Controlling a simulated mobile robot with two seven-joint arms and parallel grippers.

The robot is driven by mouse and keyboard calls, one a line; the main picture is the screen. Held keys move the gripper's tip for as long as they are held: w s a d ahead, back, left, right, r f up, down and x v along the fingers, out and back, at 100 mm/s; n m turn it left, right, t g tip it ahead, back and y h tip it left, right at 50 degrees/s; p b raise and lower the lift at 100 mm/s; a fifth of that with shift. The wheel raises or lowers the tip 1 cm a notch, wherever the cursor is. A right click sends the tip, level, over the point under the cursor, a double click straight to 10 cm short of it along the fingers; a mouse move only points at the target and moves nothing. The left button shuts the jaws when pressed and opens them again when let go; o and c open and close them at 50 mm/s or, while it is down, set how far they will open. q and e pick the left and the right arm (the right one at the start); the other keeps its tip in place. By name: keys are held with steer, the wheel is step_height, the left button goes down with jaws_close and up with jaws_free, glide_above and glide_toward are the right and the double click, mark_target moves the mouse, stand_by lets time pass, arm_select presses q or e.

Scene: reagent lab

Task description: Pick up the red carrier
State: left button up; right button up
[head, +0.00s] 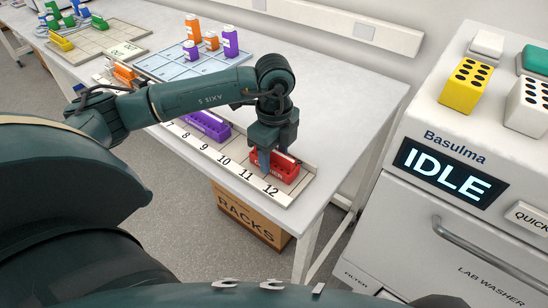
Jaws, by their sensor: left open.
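The red carrier (287,173) sits in the numbered rack tray (281,201), by the numbers 11 and 12 at its right end. My left gripper (274,160) points down right over the red carrier. Its fingers are open and straddle or overlap the carrier's upper part; I cannot tell whether they touch it. The gripper hides part of the carrier's left and back. My right gripper is not in view.
A purple carrier (207,125) stands in the same tray further left. A blue gridded tray (178,66) with orange and purple bottles lies behind my arm. The lab washer (450,190) stands right of the bench, beyond a gap. The bench top (345,97) at right is clear.

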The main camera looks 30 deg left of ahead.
arm_select(q)
steer(key=shift+f, duration=0.75)
steer(key=shift+c, duration=0.4)
steer(key=c, duration=0.7)
steer(key=shift+r, duration=0.1)
